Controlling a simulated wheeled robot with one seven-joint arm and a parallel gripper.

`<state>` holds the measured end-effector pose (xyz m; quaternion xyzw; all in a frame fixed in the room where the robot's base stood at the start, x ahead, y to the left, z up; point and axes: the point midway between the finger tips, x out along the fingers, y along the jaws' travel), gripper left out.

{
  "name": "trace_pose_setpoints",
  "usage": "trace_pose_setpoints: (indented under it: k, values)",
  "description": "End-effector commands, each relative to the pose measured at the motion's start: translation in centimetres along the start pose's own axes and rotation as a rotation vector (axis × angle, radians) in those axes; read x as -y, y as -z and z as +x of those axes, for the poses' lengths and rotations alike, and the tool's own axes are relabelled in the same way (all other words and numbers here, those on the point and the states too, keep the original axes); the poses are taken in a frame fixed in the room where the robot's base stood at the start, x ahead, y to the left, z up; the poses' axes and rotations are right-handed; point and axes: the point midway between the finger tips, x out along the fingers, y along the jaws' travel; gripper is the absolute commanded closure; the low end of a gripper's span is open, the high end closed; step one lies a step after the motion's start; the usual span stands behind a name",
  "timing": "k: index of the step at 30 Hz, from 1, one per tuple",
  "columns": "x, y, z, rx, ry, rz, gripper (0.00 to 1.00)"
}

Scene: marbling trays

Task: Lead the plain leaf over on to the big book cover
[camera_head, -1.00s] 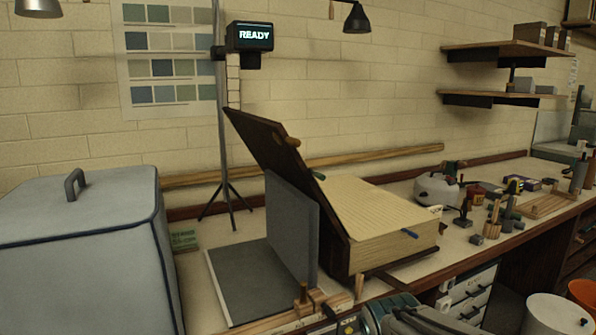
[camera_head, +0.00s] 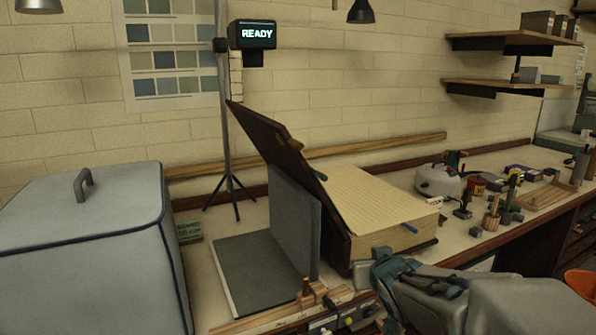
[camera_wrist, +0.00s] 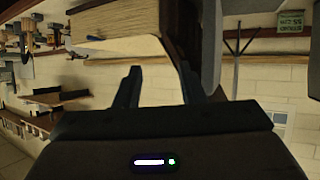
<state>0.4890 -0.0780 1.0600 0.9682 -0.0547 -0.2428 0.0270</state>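The big book (camera_head: 385,236) lies open on the bench, its thick block of cream pages to the right. The plain leaf seems to be the ruled-looking pale top sheet (camera_head: 370,195), lying flat on the block; I cannot tell it from the pages below. The big book cover (camera_head: 275,145) stands tilted up to the left, beside a grey upright board (camera_head: 295,225). In the wrist view, my gripper (camera_wrist: 160,86) is open and empty, its two fingers apart. The page block (camera_wrist: 115,20) and the dark cover (camera_wrist: 181,35) show beyond the fingers.
A dark flat plate (camera_head: 250,270) lies left of the book. A large grey covered box (camera_head: 85,250) fills the left. A tripod stand (camera_head: 228,130) carries a READY display (camera_head: 252,35). Several small tools and a kettle-like pot (camera_head: 438,181) crowd the bench to the right.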

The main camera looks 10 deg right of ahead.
Motion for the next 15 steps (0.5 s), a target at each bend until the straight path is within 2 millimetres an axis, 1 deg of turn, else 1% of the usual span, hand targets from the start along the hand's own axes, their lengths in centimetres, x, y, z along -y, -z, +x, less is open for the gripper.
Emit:
trace_pose_setpoints:
  k: [1, 3, 15]
  values:
    - [-0.1, 1.0, -0.1, -0.024, 0.008, 0.001, 0.64]
    - [-0.1, 2.0, 0.0, -0.059, 0.023, -0.001, 0.64]
    - [0.6, 7.5, -0.4, -0.253, 0.141, -0.003, 0.64]
